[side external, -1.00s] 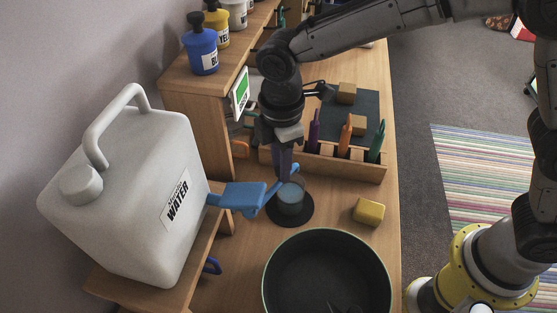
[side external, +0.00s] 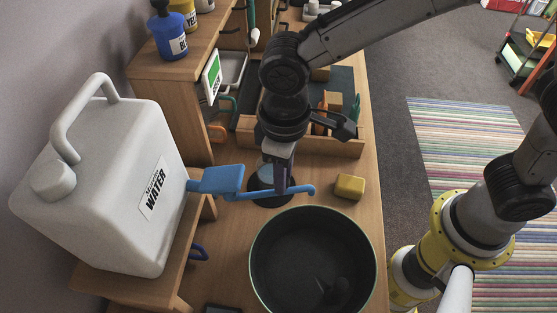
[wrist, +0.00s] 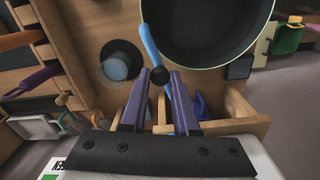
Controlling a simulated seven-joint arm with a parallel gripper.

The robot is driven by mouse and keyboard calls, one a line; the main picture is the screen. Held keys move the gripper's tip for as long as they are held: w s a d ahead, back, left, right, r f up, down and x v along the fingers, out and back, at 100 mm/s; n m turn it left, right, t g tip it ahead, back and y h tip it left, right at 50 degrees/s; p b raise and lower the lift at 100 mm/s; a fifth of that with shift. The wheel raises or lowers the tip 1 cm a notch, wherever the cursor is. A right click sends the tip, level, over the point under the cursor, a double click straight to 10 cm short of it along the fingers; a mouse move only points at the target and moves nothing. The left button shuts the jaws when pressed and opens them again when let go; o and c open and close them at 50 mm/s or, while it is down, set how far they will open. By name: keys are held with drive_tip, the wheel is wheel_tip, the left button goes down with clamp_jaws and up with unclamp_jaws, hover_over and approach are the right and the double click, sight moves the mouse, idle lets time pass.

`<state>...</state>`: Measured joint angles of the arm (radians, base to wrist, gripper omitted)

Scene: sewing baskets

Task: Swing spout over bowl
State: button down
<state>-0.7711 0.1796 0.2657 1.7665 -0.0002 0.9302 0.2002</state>
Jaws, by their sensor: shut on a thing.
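The blue spout (side external: 297,189) runs from its wide blue block on the white water container (side external: 110,185) toward the right. My gripper (side external: 281,190) points down and is shut on the spout's arm, short of its free end. In the wrist view the blue spout (wrist: 151,45) extends from between my fingers (wrist: 160,78), and its tip shows near the bowl's rim. The large dark bowl (side external: 275,285) stands on the table in front of the spout. The tip appears just outside the bowl's far rim; its height above the bowl is hard to judge.
A clear cup on a black disc (side external: 262,201) stands behind the spout, partly hidden by my gripper. A yellow block (side external: 350,187) lies to the right. A wooden organiser (side external: 345,147) stands behind. A wooden shelf with bottles (side external: 167,37) is at the left.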

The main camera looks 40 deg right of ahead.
drive_tip(key=shift+s+a+r+m, duration=0.1)
drive_tip(key=shift+s+a+m, duration=0.55)
drive_tip(key=shift+m, duration=0.45)
drive_tip(key=shift+s+a+f+m, duration=0.1)
drive_tip(key=shift+s+a+m, duration=0.55)
drive_tip(key=shift+m, duration=0.45)
drive_tip(key=shift+s+a+r+m, duration=0.1)
drive_tip(key=shift+s+a+m, duration=0.5)
drive_tip(key=shift+m, duration=0.5)
drive_tip(key=shift+a, duration=0.15)
drive_tip(key=c, duration=0.7)
unclamp_jaws()
drive_tip(key=shift+o, duration=0.2)
wheel_tip(320, 180, up, 14)
